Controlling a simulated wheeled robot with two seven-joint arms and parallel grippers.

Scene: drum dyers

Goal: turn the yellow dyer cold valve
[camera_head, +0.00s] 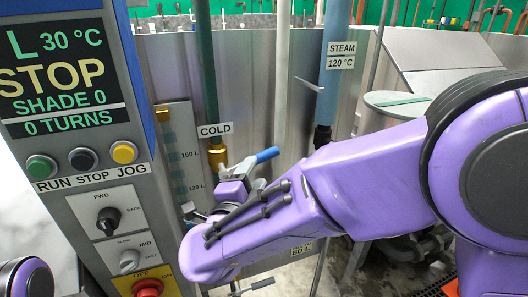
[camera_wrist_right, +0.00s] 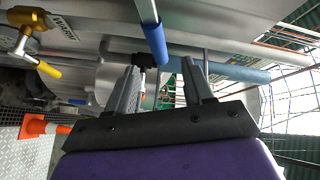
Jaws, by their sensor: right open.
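The cold valve has a brass body (camera_head: 217,155) on the green pipe under the COLD label (camera_head: 215,130) in the head view. Its blue lever handle (camera_head: 267,155) points right and slightly up. My right gripper (camera_head: 239,176) is just below and beside the handle, partly hidden by my purple forearm. In the right wrist view the gripper (camera_wrist_right: 162,72) is open, its two grey fingers apart. A blue-sleeved lever (camera_wrist_right: 155,44) reaches down toward the gap between the fingertips; I cannot tell whether they touch it. My left gripper is out of view.
A control panel (camera_head: 78,135) with buttons and knobs stands at the left. A blue STEAM pipe (camera_head: 334,75) is right of the valve. The wrist view shows a yellow-handled brass valve (camera_wrist_right: 47,69) and an orange cone (camera_wrist_right: 36,127). The steel drum wall (camera_head: 262,95) is behind.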

